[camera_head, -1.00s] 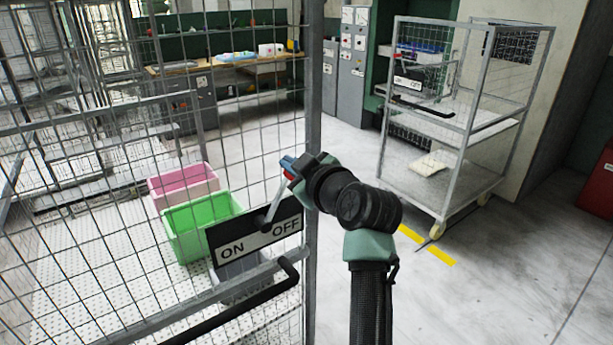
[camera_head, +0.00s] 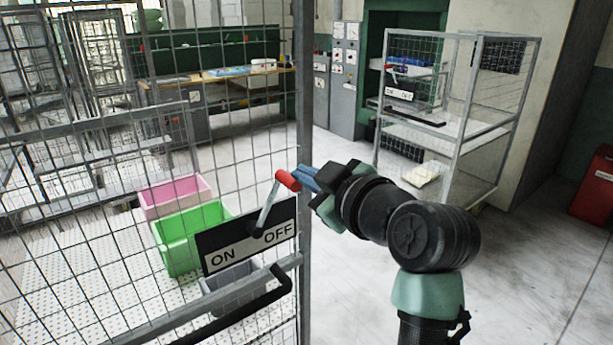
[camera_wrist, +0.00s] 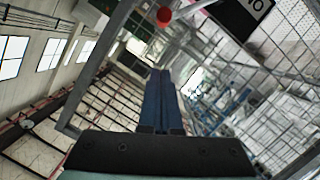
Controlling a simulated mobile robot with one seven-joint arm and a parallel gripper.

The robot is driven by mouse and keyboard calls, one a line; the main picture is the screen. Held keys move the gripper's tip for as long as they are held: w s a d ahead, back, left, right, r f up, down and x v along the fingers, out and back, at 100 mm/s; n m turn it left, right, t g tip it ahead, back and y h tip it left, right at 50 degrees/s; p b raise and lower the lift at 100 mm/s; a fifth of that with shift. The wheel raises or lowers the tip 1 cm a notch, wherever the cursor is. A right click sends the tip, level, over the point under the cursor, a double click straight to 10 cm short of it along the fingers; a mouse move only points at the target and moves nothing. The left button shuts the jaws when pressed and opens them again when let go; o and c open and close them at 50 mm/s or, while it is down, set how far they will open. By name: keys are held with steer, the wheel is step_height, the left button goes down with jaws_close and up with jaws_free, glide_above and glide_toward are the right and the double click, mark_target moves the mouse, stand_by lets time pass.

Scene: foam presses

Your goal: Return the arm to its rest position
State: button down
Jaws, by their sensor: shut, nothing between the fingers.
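My gripper (camera_head: 306,177) is shut and empty, its blue fingers pressed together in the wrist view (camera_wrist: 158,75). In the head view it is just right of the red knob (camera_head: 287,180) of a lever, close to it; whether they touch is hard to tell. The lever's metal arm (camera_head: 268,206) rises from a black and white ON/OFF plate (camera_head: 231,258) on the mesh gate and tilts up to the right. The red knob also shows above the fingertips in the wrist view (camera_wrist: 164,16), apart from them.
The mesh gate's post (camera_head: 304,120) stands beside my gripper, and a black handle (camera_head: 245,307) lies below the plate. Behind the mesh are pink (camera_head: 174,194) and green (camera_head: 186,243) bins. A wire cage trolley (camera_head: 462,120) stands at the back right.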

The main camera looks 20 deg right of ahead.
steer(key=s+a+r+m+t+h, duration=0.1)
steer(key=s+a+r+m+t, duration=0.15)
steer(key=a+r, duration=0.4)
steer(key=s+a+r+m+t+h, duration=0.1)
steer(key=s+a+r+m+t, duration=0.2)
steer(key=r, duration=0.6)
steer(key=s+a+r+m+t, duration=0.1)
steer(key=s+a+r+t, duration=0.1)
steer(key=s+r, duration=0.3)
steer(key=s+a+r+m+t+h, duration=0.1)
steer(key=s+a+r+m+t, duration=0.1)
steer(key=s, duration=0.6)
step_height(320, 180, up, 3)
steer(key=shift+a+f+t, duration=0.1)
steer(key=shift+a+t, duration=0.7)
steer(key=shift+t, duration=0.45)
